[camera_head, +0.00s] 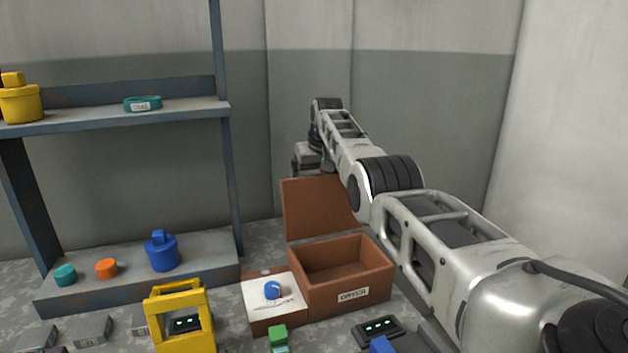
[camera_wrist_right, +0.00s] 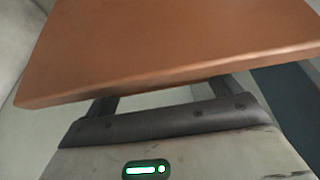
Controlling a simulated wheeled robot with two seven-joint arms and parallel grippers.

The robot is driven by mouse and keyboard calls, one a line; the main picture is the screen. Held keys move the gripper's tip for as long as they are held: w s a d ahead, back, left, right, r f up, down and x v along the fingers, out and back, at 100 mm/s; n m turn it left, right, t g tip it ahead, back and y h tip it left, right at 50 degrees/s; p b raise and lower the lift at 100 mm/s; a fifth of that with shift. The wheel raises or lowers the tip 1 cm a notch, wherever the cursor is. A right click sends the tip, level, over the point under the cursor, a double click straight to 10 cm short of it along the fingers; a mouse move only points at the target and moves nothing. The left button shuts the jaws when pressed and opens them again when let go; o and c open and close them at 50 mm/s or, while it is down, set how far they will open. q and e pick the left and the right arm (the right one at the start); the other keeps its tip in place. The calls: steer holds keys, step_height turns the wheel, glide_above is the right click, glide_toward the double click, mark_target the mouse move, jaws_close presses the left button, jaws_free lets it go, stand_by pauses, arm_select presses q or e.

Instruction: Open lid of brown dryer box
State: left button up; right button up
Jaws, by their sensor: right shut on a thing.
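The brown dryer box (camera_head: 345,285) stands on the floor in the lower middle of the head view, with a white label on its front. Its lid (camera_head: 318,208) stands raised at the back, and the box interior shows empty. My right arm reaches over the box from the right. My right gripper (camera_head: 307,160) is at the lid's top edge, partly hidden by the arm. In the right wrist view the brown lid (camera_wrist_right: 170,45) fills the top, and my right gripper (camera_wrist_right: 165,98) is shut on its edge. My left gripper is not in view.
A white-topped tray (camera_head: 262,308) with a blue knob (camera_head: 273,290) stands left of the box. A yellow frame (camera_head: 180,318), a green block (camera_head: 279,337) and a dark device (camera_head: 377,330) are in front. A grey shelf (camera_head: 170,112) stands at left; walls close the back and right.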

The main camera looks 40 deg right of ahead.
steer(key=shift+s+f, duration=0.1)
steer(key=shift+f, duration=0.05)
steer(key=o, duration=1.1)
steer(key=shift+s+a+r+b, duration=0.15)
steer(key=shift+r+b, duration=0.2)
steer(key=shift+r, duration=0.35)
steer(key=b+v, duration=0.1)
steer(key=v, duration=1.3)
steer(key=shift+r, duration=0.2)
